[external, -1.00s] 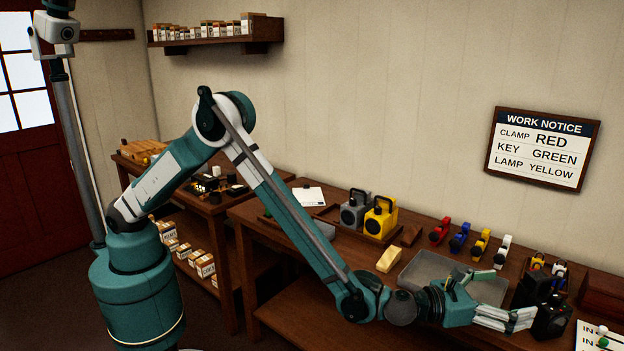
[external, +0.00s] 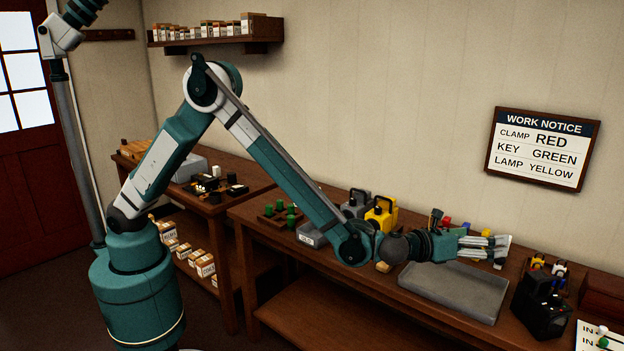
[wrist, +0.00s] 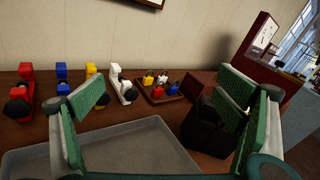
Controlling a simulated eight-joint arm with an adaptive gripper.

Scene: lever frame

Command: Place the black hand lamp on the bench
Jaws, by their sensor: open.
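A black boxy object (external: 545,312) stands on the wooden bench (external: 345,271) right of the grey tray. It seems to be the black hand lamp, but its dark shape is hard to read. It also shows in the wrist view (wrist: 208,128), partly behind the right finger. My gripper (external: 503,250) is open and empty, above the bench behind the tray, up and left of the black object. In the wrist view my gripper (wrist: 160,100) has its green-padded fingers wide apart with nothing between the pads.
A grey hand lamp (external: 355,202) and a yellow hand lamp (external: 381,215) stand further left. The shallow grey tray (external: 455,288) is empty. Red (wrist: 24,92), blue (wrist: 62,78), yellow (wrist: 93,75) and white (wrist: 122,85) devices line the back. A small wooden tray (wrist: 180,97) holds coloured pieces.

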